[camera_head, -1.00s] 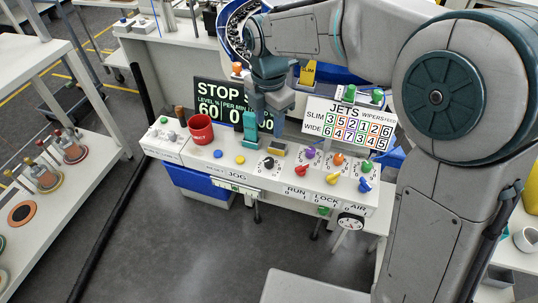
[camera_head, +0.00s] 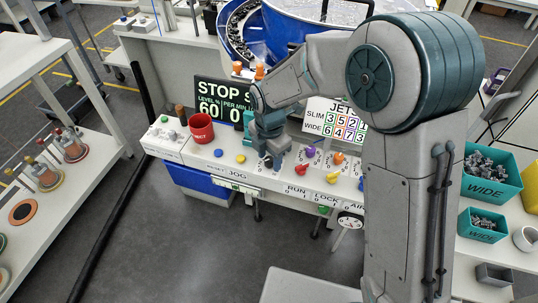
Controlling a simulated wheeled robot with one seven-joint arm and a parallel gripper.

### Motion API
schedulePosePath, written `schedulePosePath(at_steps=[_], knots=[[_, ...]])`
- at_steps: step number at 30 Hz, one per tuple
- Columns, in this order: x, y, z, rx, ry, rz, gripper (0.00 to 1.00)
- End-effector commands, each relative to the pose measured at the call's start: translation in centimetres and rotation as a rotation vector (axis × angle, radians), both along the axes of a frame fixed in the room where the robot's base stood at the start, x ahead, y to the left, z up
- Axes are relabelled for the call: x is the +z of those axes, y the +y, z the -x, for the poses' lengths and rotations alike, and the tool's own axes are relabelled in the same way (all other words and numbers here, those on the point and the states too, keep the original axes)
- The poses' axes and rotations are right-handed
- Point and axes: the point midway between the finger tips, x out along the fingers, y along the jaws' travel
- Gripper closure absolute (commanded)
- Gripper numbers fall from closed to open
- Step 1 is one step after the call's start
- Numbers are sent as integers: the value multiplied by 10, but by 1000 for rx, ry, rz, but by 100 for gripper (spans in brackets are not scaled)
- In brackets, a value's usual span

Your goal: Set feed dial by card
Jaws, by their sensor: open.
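The JETS card (camera_head: 334,121) stands behind the control panel; my arm covers its right part. Its SLIM row starts 3, 5, 2 and its WIDE row starts 6, 4, 7. The panel (camera_head: 216,170) carries red (camera_head: 301,170), purple (camera_head: 310,152), yellow (camera_head: 332,177) and orange (camera_head: 338,158) dials. A black dial (camera_head: 268,163) is partly hidden by my gripper. My gripper (camera_head: 271,156) is open, pointing down at the black dial; I cannot tell whether it touches it. Which dial is feed is not readable.
A red cup (camera_head: 201,128) and blue and yellow buttons sit on the panel's left. A STOP screen (camera_head: 222,102) stands behind. A blue bowl feeder (camera_head: 300,25) is at the back. Teal WIDE bins (camera_head: 490,172) stand at right. The floor in front is clear.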

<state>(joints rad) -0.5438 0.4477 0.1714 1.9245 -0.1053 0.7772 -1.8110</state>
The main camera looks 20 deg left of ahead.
Motion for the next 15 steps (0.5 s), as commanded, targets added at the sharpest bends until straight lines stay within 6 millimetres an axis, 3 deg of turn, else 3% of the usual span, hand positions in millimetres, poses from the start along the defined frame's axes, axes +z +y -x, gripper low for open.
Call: schedulePosePath(at_steps=[5, 9, 10, 15], knots=[[0, 0, 0, 0, 0, 0, 54], [0, 0, 0, 0, 0, 0, 93], [0, 0, 0, 0, 0, 0, 98], [0, 0, 0, -3, 0, 0, 98]])
